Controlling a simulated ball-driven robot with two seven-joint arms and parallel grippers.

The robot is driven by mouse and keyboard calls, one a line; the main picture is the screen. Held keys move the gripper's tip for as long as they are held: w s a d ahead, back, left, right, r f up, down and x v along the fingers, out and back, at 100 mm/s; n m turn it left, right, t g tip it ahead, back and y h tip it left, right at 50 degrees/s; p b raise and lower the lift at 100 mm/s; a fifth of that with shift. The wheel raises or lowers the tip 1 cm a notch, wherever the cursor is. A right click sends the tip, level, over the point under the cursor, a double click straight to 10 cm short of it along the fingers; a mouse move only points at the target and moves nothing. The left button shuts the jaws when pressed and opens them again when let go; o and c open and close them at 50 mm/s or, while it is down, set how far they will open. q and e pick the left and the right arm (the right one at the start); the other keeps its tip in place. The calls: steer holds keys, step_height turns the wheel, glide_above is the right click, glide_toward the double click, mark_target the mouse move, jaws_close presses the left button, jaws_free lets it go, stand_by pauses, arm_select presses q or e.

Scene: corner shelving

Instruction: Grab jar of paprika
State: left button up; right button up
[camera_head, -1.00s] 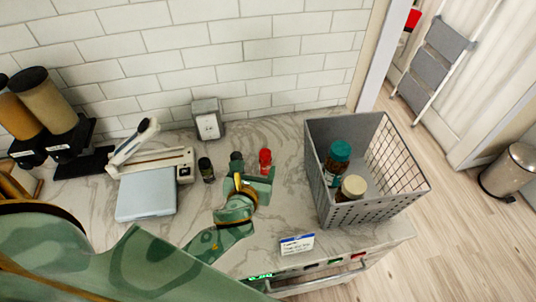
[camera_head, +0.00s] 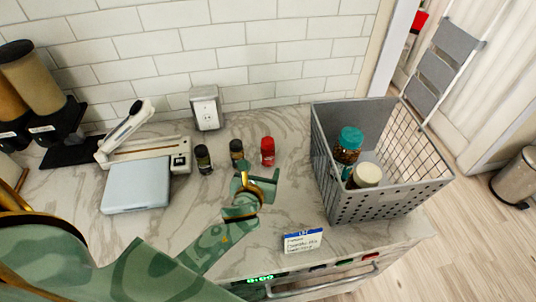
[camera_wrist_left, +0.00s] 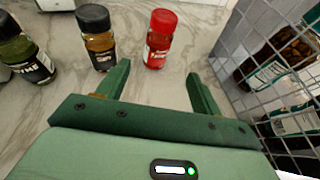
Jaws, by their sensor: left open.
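A small jar with a red cap and red contents (camera_head: 267,152) stands upright on the marble counter, rightmost of three spice jars; its label is too small to read surely. It also shows in the left wrist view (camera_wrist_left: 160,40), upright and ahead of the fingers. My left gripper (camera_head: 259,172) is open and empty, just in front of the red jar and not around it. In the left wrist view the red jar appears beyond the gap between the fingertips (camera_wrist_left: 158,72), nearer the left finger. My right gripper is not in view.
A black-capped jar with brown contents (camera_head: 236,152) and one with green contents (camera_head: 203,159) stand left of the red jar. A grey wire basket (camera_head: 390,203) holding jars stands to the right. A label card (camera_head: 303,241) is at the front edge.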

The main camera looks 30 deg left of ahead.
mark_target(266, 156)
arm_select(q)
steer(key=b+x, duration=0.1)
steer(key=x, duration=0.4)
steer(key=shift+w+f, duration=0.2)
steer(key=x, duration=0.2)
steer(key=b+x, duration=0.1)
steer(key=x, duration=0.1)
steer(key=b+x, duration=0.1)
steer(key=x, duration=0.1)
steer(key=shift+a, duration=0.3)
steer(key=shift+r, duration=0.1)
steer(key=shift+c, duration=0.4)
steer(key=c, duration=1.1)
steer(key=shift+o, duration=0.2)
steer(key=shift+r, duration=0.1)
